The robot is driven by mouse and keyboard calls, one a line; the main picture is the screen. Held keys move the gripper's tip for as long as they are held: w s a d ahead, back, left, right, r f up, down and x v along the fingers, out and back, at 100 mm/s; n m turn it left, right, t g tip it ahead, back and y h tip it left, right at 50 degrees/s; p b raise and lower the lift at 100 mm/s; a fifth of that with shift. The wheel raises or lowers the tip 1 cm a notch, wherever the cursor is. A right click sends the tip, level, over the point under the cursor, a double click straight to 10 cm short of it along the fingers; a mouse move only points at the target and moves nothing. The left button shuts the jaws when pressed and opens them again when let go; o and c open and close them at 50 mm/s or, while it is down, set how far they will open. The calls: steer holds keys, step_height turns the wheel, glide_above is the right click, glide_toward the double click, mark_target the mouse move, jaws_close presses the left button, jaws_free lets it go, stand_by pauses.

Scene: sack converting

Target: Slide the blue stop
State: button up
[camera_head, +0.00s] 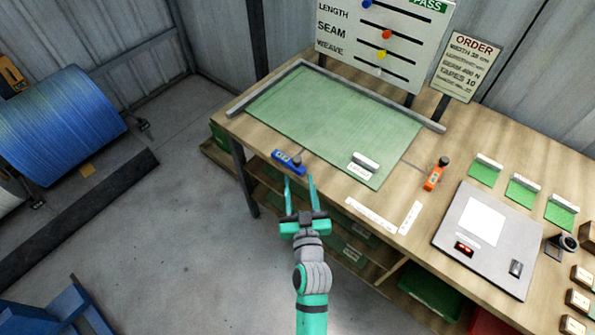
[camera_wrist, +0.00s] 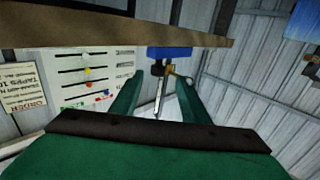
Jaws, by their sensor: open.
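The blue stop (camera_head: 289,165) is a small block with a pale label and a dark knob, at the left front edge of the bench by the green mat. It also shows in the wrist view (camera_wrist: 170,52), beyond the fingertips and nearer the right finger. My gripper (camera_head: 299,178) is open, its two teal fingers pointing at the bench edge just short of the stop. I see no clear contact. In the wrist view the gripper (camera_wrist: 157,88) has nothing held between its fingers.
The green mat (camera_head: 330,115) has a grey rail along its back and a small pale block (camera_head: 365,162) near its front. An orange stop (camera_head: 436,174) stands to the right, then a grey scale (camera_head: 490,240). A slider board (camera_head: 385,40) stands behind.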

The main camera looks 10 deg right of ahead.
steer(key=shift+s, duration=1.5)
steer(key=s+a+f+g, duration=0.1)
steer(key=s+a, duration=0.2)
steer(key=s, duration=1.2)
steer(key=s+a+f+g, duration=0.1)
steer(key=s+a, duration=0.1)
steer(key=s, duration=1.3)
steer(key=shift+s+a+f+g, duration=0.25)
steer(key=shift+a+f+g, duration=0.05)
steer(key=shift+a+f, duration=0.1)
